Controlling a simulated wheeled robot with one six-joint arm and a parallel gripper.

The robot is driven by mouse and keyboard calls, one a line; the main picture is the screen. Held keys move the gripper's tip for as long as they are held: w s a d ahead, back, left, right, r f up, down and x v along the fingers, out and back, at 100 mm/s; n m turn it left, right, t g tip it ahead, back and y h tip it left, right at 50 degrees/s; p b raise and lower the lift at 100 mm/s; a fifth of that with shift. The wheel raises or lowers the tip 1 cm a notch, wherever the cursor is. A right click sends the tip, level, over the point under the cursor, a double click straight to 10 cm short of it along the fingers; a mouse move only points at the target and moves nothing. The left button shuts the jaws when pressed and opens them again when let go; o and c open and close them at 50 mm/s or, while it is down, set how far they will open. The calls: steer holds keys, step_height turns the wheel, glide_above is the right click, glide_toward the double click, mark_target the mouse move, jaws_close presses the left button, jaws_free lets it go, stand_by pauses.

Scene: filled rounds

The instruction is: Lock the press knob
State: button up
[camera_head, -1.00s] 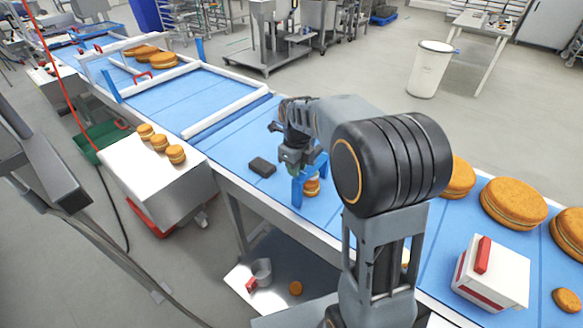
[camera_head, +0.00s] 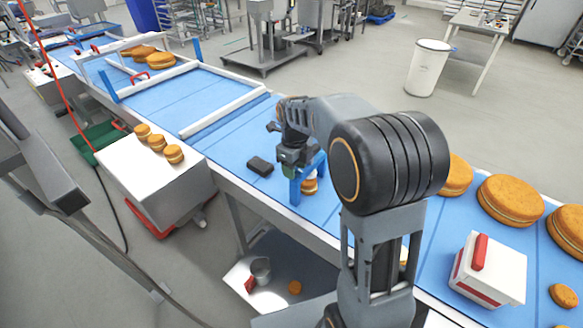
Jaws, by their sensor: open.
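A small blue press frame (camera_head: 295,187) stands on the blue belt, with a small filled round (camera_head: 309,185) beneath it. My gripper (camera_head: 290,165) is at the top of this frame, pointing down, and its jaws are open. A pale part shows just under my gripper, but I cannot tell whether it is the press knob. The knob itself is mostly hidden by my gripper and arm.
A white box with a red handle (camera_head: 490,268) and large filled rounds (camera_head: 509,201) sit on the belt at right. White rails (camera_head: 225,115) cross the belt farther back. A white-topped cart (camera_head: 150,170) with small rounds stands at left.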

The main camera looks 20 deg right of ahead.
steer(key=shift+r, duration=0.2)
step_height(320, 180, up, 8)
steer(key=p, duration=0.6)
steer(key=shift+f, duration=0.15)
